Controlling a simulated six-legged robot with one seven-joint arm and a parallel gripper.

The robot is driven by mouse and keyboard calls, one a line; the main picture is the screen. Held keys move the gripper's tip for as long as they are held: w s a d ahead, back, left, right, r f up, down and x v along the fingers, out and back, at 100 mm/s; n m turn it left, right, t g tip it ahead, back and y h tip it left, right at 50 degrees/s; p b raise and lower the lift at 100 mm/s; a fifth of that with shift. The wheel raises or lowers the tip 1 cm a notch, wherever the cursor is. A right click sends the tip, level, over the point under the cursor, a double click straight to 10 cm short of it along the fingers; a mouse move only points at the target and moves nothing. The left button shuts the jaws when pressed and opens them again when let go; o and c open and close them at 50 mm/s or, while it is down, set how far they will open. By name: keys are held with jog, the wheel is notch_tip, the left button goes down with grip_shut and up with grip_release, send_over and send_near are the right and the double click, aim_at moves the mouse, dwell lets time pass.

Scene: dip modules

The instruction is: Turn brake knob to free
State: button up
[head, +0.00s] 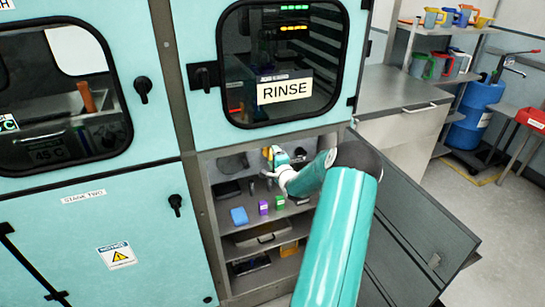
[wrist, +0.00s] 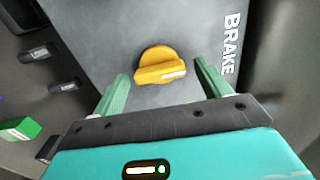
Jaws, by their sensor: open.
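The brake knob (wrist: 158,62) is yellow with a raised grip bar and a white mark at the bar's right end. It sits on a grey panel beside the white word BRAKE (wrist: 229,43), which runs up the picture's right side. The bar lies nearly level in the wrist view, tilted slightly up to the right. My gripper (wrist: 163,72) is open, with one green finger on each side of the knob and a visible gap to both. I cannot tell how far the fingertips are from the panel. In the head view my arm reaches into the open lower cabinet, and the knob is not clearly seen.
The cabinet (head: 230,170) has its door (head: 410,235) swung open to the right of my arm. A blue block (head: 239,216), a purple block (head: 263,207) and a green block (head: 279,202) stand on its shelf. The RINSE window (head: 285,90) is above.

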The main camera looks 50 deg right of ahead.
jog(key=v, duration=1.4)
jog(key=shift+f, duration=0.1)
